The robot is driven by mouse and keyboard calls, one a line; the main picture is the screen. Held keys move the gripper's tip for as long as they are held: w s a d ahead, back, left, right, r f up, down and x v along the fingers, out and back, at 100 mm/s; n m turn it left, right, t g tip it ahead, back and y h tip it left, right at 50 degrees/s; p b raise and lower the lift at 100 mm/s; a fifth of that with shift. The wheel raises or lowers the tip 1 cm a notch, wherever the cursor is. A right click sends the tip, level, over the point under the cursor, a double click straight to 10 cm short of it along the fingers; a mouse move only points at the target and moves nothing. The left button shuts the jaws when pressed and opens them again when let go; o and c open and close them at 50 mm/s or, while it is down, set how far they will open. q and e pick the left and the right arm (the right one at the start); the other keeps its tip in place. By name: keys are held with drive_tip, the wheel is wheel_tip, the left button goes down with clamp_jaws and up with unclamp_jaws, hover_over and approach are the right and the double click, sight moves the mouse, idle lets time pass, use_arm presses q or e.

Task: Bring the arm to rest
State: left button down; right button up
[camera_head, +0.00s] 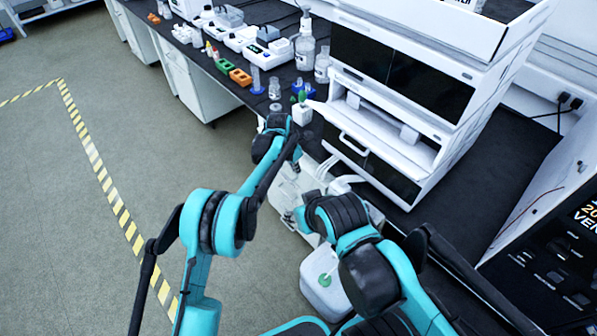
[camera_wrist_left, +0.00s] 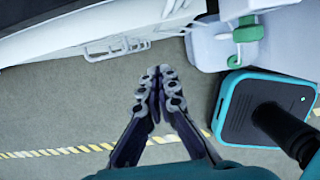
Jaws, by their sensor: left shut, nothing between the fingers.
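My left gripper shows best in the left wrist view (camera_wrist_left: 160,82), where its two dark fingers meet at the tips, shut and empty. Grey-green floor lies beneath them. In the head view my left arm reaches up from the lower left, and its hand (camera_head: 294,152) hangs small and dark in front of the bench edge. It seems apart from the bench. My right arm is folded at the lower middle of the head view; I cannot make out its gripper.
The dark bench (camera_head: 460,190) carries a white instrument stack (camera_head: 425,140), bottles (camera_head: 305,50) and orange and green racks (camera_head: 240,77). A white container with a green cap (camera_head: 316,297) stands near my right arm.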

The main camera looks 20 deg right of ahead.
use_arm(q)
drive_tip(key=shift+a+r, duration=0.15)
drive_tip(key=shift+r, duration=0.3)
drive_tip(key=s+a+r+m+t, duration=0.15)
drive_tip(key=a+r+m, duration=0.55)
drive_tip(key=a+r, duration=1.05)
drive_tip(key=s+a+r+m+t, duration=0.1)
drive_tip(key=s+a+r+m, duration=0.25)
drive_tip(key=a, duration=0.35)
drive_tip(key=s+a+r+m+t, duration=0.1)
drive_tip(key=s+a+r+m, duration=0.15)
drive_tip(key=s+a, duration=0.35)
drive_tip(key=s+a+f+m+t+y, duration=0.2)
drive_tip(key=s+a+m, duration=0.6)
drive_tip(key=s+a, duration=0.7)
wheel_tip(320, 180, down, 2)
drive_tip(key=shift+s+f+m+t+y, duration=0.1)
drive_tip(key=shift+s+m+t+y, duration=0.3)
drive_tip(key=shift+s, duration=0.5)
